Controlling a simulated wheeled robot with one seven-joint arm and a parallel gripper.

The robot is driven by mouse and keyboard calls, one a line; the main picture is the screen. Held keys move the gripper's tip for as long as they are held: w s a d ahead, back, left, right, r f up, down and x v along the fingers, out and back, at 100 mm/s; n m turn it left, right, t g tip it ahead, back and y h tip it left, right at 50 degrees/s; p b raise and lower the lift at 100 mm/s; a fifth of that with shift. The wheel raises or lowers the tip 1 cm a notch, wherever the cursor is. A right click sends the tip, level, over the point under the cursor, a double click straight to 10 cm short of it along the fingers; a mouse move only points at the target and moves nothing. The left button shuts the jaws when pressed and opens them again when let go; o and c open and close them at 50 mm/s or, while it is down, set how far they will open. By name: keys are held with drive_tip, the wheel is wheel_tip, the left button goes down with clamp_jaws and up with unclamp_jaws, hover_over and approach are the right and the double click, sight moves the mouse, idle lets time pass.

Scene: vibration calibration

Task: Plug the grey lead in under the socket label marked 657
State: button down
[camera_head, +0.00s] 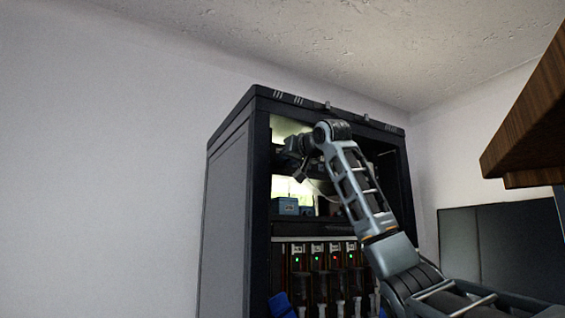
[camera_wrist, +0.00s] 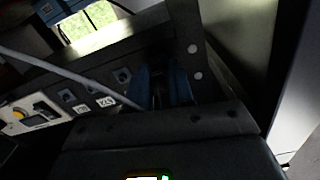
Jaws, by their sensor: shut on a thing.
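My gripper (camera_head: 298,173) reaches into the upper bay of a dark cabinet in the head view. In the wrist view its blue fingers (camera_wrist: 163,82) are shut on a dark piece, probably the plug of the grey lead, at the right end of a socket panel (camera_wrist: 92,84). The grey lead (camera_wrist: 50,66) runs from the left edge across the panel towards the fingers. Sockets (camera_wrist: 122,76) show left of the fingers, with small white labels (camera_wrist: 106,101) below them. I cannot read the label numbers surely, and cannot pick out 657. The plug's tip is hidden.
The cabinet (camera_head: 228,190) has a frame around the bay. A yellow knob (camera_wrist: 18,114) sits at the panel's left. A brown wooden edge (camera_head: 525,130) juts in at right.

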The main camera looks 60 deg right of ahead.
drive_tip(key=shift+s+a, duration=0.35)
drive_tip(key=shift+s, duration=0.25)
idle(0.9)
drive_tip(key=shift+b+v, duration=0.7)
drive_tip(key=shift+v, duration=0.9)
drive_tip(key=shift+s+d, duration=0.1)
drive_tip(key=shift+s+d+p, duration=0.25)
drive_tip(key=shift+s+d, duration=0.65)
drive_tip(key=shift+d, duration=1.55)
drive_tip(key=shift+s+d+p, duration=0.25)
drive_tip(key=shift+s+d, duration=0.7)
drive_tip(key=shift+d, duration=1.5)
drive_tip(key=shift+s+d+p, duration=0.25)
drive_tip(key=shift+s+d, duration=0.65)
drive_tip(key=shift+d, duration=1.55)
drive_tip(key=shift+x, duration=0.85)
